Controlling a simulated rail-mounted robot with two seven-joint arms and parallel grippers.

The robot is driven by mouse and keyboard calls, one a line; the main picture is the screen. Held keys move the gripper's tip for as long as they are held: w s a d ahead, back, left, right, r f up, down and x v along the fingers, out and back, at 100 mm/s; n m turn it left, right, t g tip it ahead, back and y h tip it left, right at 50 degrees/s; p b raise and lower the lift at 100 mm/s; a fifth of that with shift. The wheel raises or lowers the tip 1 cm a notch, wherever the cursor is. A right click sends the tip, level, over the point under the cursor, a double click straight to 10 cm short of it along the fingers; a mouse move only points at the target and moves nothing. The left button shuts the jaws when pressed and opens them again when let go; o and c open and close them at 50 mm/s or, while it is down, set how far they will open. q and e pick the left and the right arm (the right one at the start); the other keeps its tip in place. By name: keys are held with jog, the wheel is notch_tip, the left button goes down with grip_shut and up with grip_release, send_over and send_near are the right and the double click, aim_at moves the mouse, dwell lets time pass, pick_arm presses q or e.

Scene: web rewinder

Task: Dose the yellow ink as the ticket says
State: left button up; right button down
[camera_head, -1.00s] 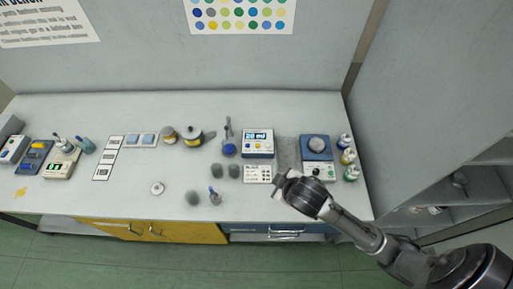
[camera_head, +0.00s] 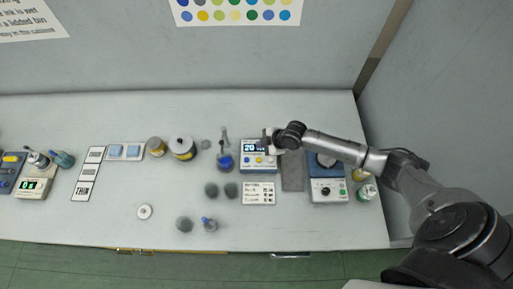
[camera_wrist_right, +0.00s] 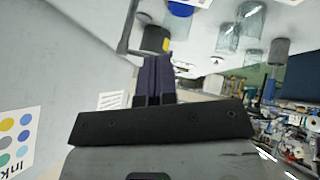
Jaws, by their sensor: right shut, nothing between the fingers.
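My right gripper (camera_head: 268,140) is shut and empty at the upper right edge of a white-and-blue dosing unit (camera_head: 247,167); I cannot tell whether it touches it. The unit has a lit display that seems to start with "20", and small buttons below it. In the right wrist view the shut fingers (camera_wrist_right: 157,80) point toward a dark thing with a yellow patch (camera_wrist_right: 155,40). A printed white card (camera_head: 258,193), perhaps the ticket, lies in front of the unit; its text is too small to read. A yellow-marked bottle (camera_head: 359,174) is at the right, partly hidden by my arm. My left gripper is out of view.
A blue-bottomed flask (camera_head: 225,161) stands left of the unit, with grey-green jars (camera_head: 231,190) in front. A balance-like device (camera_head: 328,194) and a green-labelled bottle (camera_head: 367,192) stand at the right. The front middle of the bench is mostly clear.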

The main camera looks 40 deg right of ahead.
aim_at(259, 160)
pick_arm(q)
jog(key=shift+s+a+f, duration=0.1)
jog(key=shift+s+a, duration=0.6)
pick_arm(e)
jog(key=shift+a+r+n+t+y, duration=0.2)
jog(key=shift+a+n, duration=0.15)
jog(key=shift+n, duration=0.25)
jog(key=shift+a+r+n+t+y, duration=0.1)
jog(key=shift+a+r+n+t, duration=0.15)
jog(key=shift+n, duration=0.35)
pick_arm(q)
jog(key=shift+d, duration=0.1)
pick_arm(e)
jog(key=shift+f, duration=0.15)
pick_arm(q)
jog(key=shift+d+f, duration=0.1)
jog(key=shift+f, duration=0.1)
pick_arm(e)
jog(key=shift+f, duration=0.15)
pick_arm(q)
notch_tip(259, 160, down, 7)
jog(key=b, duration=0.7)
pick_arm(e)
notch_tip(259, 160, down, 8)
jog(key=shift+f, duration=0.25)
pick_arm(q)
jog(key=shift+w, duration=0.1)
